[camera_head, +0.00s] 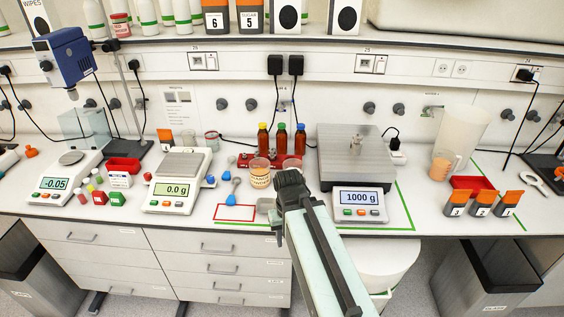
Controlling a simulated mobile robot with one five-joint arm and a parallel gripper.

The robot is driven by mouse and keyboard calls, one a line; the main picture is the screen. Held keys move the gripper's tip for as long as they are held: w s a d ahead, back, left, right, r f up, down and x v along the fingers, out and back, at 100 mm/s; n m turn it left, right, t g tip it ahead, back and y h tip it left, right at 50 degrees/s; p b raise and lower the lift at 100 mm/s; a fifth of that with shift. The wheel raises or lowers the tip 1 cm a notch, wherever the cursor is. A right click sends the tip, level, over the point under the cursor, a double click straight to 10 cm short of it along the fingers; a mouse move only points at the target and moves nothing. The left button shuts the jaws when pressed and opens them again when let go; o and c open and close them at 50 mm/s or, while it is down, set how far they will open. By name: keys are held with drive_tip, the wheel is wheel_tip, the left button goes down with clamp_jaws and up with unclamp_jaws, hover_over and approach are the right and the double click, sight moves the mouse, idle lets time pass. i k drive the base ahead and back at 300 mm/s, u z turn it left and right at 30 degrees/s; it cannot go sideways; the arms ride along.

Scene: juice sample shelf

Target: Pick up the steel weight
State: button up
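The steel weight (357,142) is a small metal cylinder with a knob on top. It stands upright on the grey plate of the large scale (345,172), toward the back right of the plate. The scale's display reads 1000 g. My gripper (279,224) is at the end of my pale green arm, over the bench's front part, left of the large scale and apart from the weight. The dark wrist hides most of the gripper, and its opening does not show clearly. Nothing is seen held in it.
Three bottles (281,140) with coloured caps stand left of the large scale, with jars (260,174) before them. A smaller scale (178,185) reads 0.0 g farther left. A beaker (441,164), a large clear jug (465,135) and a red tray (472,183) stand at right.

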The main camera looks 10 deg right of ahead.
sight(355, 147)
drive_tip(key=z, duration=0.1)
drive_tip(key=i, duration=0.9)
drive_tip(key=u, duration=0.05)
